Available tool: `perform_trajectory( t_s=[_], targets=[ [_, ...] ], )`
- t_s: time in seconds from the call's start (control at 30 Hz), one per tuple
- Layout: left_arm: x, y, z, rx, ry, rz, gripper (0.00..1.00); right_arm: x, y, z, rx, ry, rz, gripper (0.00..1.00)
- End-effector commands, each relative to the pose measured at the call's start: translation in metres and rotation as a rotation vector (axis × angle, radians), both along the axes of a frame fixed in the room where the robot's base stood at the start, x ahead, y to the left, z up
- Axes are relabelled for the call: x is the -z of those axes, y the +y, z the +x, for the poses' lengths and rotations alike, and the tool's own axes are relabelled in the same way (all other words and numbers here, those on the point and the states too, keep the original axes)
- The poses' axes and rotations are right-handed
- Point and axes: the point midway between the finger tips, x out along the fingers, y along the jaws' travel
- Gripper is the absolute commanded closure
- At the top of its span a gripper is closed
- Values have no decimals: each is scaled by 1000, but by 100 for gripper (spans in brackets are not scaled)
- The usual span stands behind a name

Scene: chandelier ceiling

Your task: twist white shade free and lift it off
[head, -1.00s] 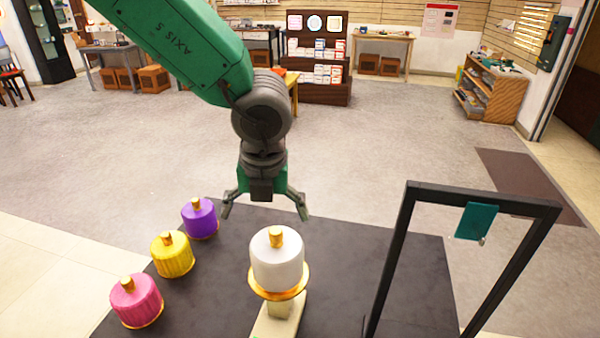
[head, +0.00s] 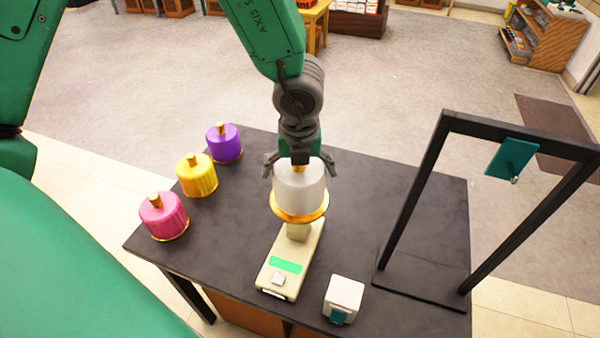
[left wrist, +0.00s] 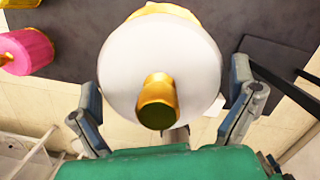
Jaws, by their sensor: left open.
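The white shade (head: 298,190) has a gold knob on top and a gold rim, and sits upright on a cream stand (head: 290,262) with a green panel. My left gripper (head: 299,168) is open right above the shade, its fingers to either side of the knob. In the left wrist view the white shade (left wrist: 195,60) and its gold knob (left wrist: 157,100) lie between the spread fingers of the left gripper (left wrist: 165,110), with gaps on both sides. My right gripper is in neither view.
Purple (head: 224,143), yellow (head: 197,176) and pink (head: 163,217) shades stand along the left of the dark table (head: 390,180). A black frame (head: 412,195) with a hanging teal tag (head: 512,158) stands at the right. A small white box (head: 344,296) sits at the front.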

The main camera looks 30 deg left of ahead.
Motion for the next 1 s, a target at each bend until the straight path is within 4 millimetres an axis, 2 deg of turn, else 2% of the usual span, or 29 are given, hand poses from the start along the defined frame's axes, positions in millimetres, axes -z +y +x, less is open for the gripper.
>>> perform_trajectory(
  t_s=[0.1,0.4,0.47,0.5,0.53,0.67,1.0],
  targets=[
    [7,0,1,2,1,1,0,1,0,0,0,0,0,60],
    [8,1,1,2,-1,0,0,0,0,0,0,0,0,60],
    [8,1,1,2,0,0,21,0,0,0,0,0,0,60],
    [8,1,1,2,0,0,35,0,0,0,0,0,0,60],
    [8,1,1,2,0,0,40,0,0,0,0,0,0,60],
    [9,0,2,-12,-1,0,40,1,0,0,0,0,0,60],
    [9,0,1,-327,1,0,40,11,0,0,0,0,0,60]
  ],
)
